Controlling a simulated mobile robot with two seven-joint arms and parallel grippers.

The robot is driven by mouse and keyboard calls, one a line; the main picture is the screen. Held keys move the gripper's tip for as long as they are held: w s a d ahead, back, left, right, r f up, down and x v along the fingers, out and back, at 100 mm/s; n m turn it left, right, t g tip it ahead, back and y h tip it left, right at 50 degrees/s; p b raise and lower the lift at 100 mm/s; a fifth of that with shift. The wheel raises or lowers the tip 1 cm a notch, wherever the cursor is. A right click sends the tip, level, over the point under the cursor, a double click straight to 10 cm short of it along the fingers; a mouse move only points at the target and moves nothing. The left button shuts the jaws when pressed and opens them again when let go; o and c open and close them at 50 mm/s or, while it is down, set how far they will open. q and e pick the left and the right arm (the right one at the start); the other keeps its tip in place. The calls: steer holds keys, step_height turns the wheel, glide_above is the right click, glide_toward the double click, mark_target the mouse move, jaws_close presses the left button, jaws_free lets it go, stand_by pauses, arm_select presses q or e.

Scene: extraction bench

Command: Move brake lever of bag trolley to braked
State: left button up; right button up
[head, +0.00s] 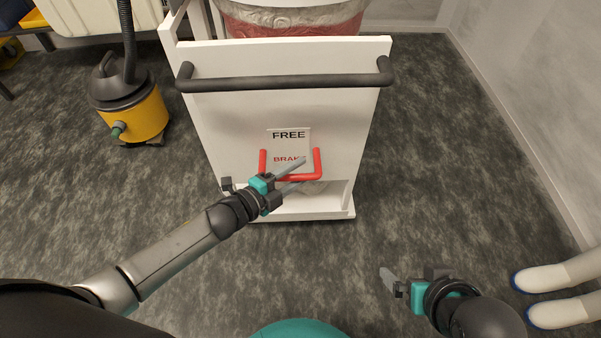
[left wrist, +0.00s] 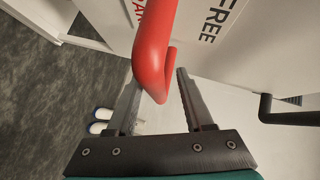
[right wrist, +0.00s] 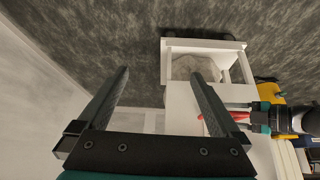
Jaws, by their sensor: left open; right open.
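The white bag trolley (head: 230,115) stands ahead, with a panel reading FREE above and BRAKE below. Its red U-shaped brake lever (head: 318,163) sits low on the panel, its crossbar below the BRAKE text. My left gripper (head: 298,172) is at the lever, open. In the left wrist view the red lever (left wrist: 153,50) reaches down between the two open fingers (left wrist: 158,100); I cannot tell whether they touch it. My right gripper (head: 388,282) is open and empty, low over the floor to the right. In the right wrist view its fingers (right wrist: 158,95) are apart.
A dark handle bar (head: 285,81) runs across the top of the trolley. A yellow and black vacuum cleaner (head: 135,110) stands at the left. White boots (head: 560,295) are at the lower right near the wall (head: 530,90). The floor right of the trolley is clear.

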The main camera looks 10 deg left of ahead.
arm_select(q)
steer(key=shift+x, duration=0.75)
steer(key=shift+w+r, duration=0.1)
jaws_close()
steer(key=shift+w+a+r, duration=0.1)
steer(key=shift+r, duration=0.05)
stand_by(0.9)
